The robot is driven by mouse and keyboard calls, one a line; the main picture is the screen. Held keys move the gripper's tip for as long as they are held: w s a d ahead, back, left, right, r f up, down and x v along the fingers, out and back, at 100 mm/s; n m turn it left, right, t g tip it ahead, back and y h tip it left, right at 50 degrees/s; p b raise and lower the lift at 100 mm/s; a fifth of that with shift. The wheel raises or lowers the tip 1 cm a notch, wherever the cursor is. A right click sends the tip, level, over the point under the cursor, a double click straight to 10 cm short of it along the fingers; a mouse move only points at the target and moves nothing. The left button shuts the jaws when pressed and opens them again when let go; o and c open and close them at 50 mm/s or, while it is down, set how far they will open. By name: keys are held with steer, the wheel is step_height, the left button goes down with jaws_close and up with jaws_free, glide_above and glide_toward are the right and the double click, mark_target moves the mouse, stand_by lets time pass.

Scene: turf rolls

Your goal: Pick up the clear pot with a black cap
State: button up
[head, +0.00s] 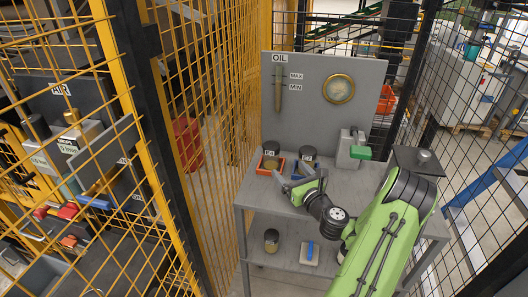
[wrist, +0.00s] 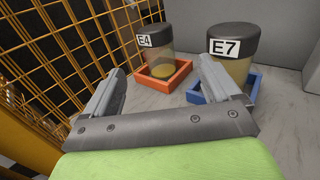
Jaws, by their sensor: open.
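A clear pot with a black cap, labelled E4 (head: 270,158), stands upright in an orange-red tray (wrist: 182,76) on the grey bench top. In the wrist view the E4 pot (wrist: 158,58) has a little yellow matter at its bottom. A second black-capped pot, labelled E7 (head: 308,156), stands upright in a blue tray (wrist: 193,97) to its right; in the wrist view this pot (wrist: 234,70) looks filled with tan matter. My gripper (head: 294,177) is open and empty in front of both pots, touching neither. Its fingers (wrist: 161,72) are spread in the wrist view.
A third black-capped pot (head: 271,240) and a white block with a blue handle (head: 310,252) are on the lower shelf. A grey device with a green part (head: 350,150) stands right of the trays. An OIL panel (head: 310,98) rises behind; yellow mesh fencing (head: 225,110) stands left.

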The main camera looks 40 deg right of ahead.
mark_target(269, 147)
steer(key=x, duration=1.4)
steer(key=shift+w+a+r+p, duration=0.1)
steer(key=shift+w+a+p, duration=0.1)
steer(key=shift+w+p, duration=0.15)
steer(key=shift+s, duration=0.1)
steer(key=shift+c, duration=0.5)
steer(key=shift+r, duration=0.1)
steer(key=c, duration=1.1)
